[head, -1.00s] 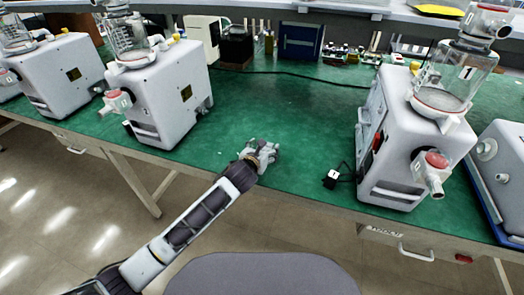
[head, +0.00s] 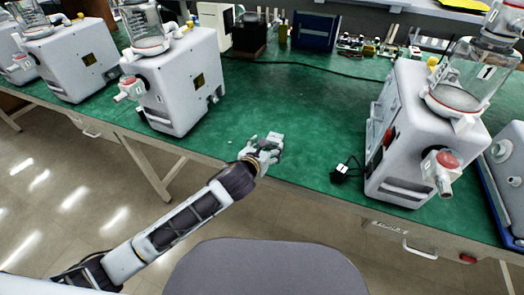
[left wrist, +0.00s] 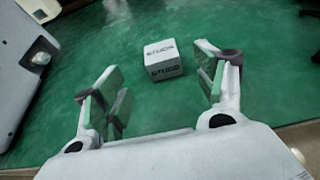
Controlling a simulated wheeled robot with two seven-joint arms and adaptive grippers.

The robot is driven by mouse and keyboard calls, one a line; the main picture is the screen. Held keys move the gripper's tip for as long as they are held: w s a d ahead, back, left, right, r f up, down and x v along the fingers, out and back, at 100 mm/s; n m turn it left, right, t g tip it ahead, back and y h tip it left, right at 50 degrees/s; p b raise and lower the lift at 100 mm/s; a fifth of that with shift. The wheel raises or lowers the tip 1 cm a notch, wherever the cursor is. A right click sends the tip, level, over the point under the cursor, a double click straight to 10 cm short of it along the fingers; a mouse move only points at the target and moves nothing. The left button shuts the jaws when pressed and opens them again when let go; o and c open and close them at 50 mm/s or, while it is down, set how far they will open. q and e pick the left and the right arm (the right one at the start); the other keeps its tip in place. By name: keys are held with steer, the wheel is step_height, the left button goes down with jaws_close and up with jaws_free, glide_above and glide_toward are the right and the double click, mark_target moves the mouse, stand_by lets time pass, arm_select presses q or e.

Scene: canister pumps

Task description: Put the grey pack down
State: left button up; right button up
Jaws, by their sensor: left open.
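The grey pack (left wrist: 163,60) is a small pale box with dark lettering, seen in the left wrist view on the green bench top. In the head view it is a small pale shape (head: 275,137) at the far side of my left gripper, partly hidden by the fingers. My left gripper (head: 266,147) is open. In the left wrist view its fingers (left wrist: 160,78) are spread wide, one on each side of the pack, with a visible gap to both. My right gripper does not show.
A white canister pump (head: 182,85) stands at the left and another (head: 405,135) at the right. A small black plug block (head: 342,173) with a cable lies beside the right pump. The green bench (head: 300,105) is clear behind my gripper.

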arm_select(q)
steer(key=shift+v, duration=2)
